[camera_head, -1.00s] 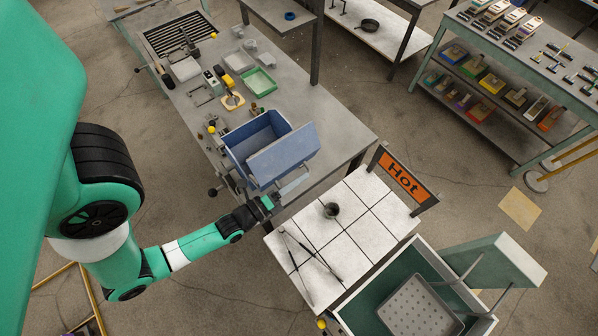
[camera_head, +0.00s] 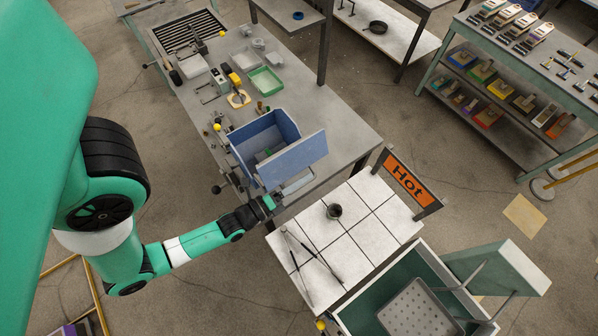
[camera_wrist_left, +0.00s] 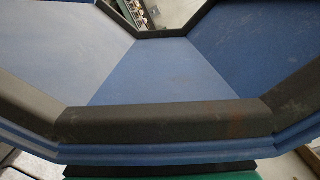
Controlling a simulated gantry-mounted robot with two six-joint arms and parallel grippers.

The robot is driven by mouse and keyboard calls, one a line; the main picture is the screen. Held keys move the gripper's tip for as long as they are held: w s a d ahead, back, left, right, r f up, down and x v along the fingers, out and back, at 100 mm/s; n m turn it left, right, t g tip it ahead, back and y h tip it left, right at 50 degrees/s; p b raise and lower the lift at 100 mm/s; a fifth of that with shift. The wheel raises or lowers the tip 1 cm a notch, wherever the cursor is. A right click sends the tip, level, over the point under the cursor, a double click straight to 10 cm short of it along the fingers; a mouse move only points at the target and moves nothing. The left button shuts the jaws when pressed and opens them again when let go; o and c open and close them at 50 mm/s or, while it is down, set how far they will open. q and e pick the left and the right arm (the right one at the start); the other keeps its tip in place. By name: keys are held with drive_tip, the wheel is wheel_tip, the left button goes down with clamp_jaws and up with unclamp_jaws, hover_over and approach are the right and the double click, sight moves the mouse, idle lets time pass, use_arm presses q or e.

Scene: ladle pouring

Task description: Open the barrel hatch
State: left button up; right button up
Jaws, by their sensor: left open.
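The blue barrel (camera_head: 243,150) stands near the front edge of the long grey workbench. Its blue hatch panel (camera_head: 290,160) stands tilted out on the right side, and the opening shows the inside with a small green patch in it. My left gripper (camera_head: 270,203) is open, low at the barrel's near side, just below the hatch panel's lower end; I cannot tell whether it touches. In the left wrist view, blue angled panels with a dark rim (camera_wrist_left: 150,124) fill the picture close up, with green at the bottom edge. My right gripper is not in view.
A white tiled table (camera_head: 365,225) with a small dark cup (camera_head: 334,211), thin tools and a "Hot" sign (camera_head: 407,180) stands right of the barrel. A green tray (camera_head: 265,80) and small parts lie on the workbench (camera_head: 335,125) behind. Open floor lies below my left arm.

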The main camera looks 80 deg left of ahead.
use_arm(q)
drive_tip(key=b+v, duration=0.2)
drive_tip(key=v, duration=0.9)
drive_tip(key=shift+s, duration=0.1)
